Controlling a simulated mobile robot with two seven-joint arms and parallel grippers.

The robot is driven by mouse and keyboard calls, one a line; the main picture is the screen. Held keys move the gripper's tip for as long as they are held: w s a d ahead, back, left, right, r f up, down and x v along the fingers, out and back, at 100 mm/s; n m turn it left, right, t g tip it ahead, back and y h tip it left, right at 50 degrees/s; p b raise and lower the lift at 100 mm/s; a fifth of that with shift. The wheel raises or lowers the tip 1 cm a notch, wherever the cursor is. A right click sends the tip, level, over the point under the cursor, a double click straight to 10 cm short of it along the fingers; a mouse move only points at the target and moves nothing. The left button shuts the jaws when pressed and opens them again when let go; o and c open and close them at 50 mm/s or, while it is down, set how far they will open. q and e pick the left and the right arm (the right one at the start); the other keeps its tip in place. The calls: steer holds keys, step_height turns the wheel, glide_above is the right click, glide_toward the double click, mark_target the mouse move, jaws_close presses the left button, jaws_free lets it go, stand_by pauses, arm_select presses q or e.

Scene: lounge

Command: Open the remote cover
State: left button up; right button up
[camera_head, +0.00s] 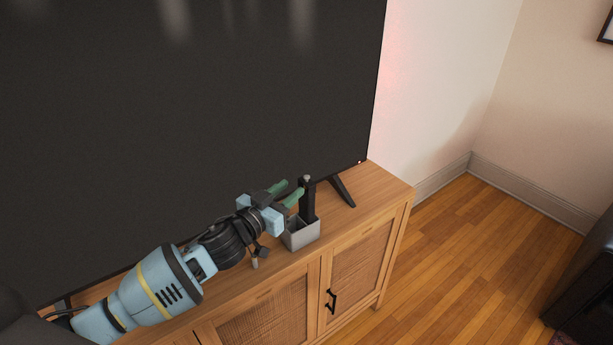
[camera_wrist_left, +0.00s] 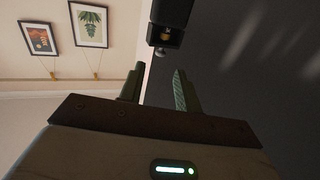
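The dark remote (camera_head: 307,203) stands upright in a small grey holder box (camera_head: 303,237) on the wooden cabinet. My left gripper (camera_head: 286,192) reaches in from the left, its two green fingertips parted just left of the remote. In the left wrist view the fingers (camera_wrist_left: 157,76) are apart with nothing between them. A dark piece, seemingly the remote (camera_wrist_left: 173,14), shows beyond the tips, with a gold-coloured spot and a small pale knob at its end. I cannot tell where its cover is or whether it is open. My right gripper is not in view.
A large dark television (camera_head: 190,110) stands close behind the gripper, its foot (camera_head: 341,190) just right of the remote. The wooden cabinet (camera_head: 378,185) has free top at its right end. Wooden floor (camera_head: 470,260) is clear to the right. A dark piece of furniture (camera_head: 585,295) stands at far right.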

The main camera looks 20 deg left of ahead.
mark_target(307, 176)
arm_select(q)
steer(key=shift+w, duration=0.1)
steer(key=shift+x, duration=3.85)
steer(key=shift+f, duration=0.15)
jaws_close()
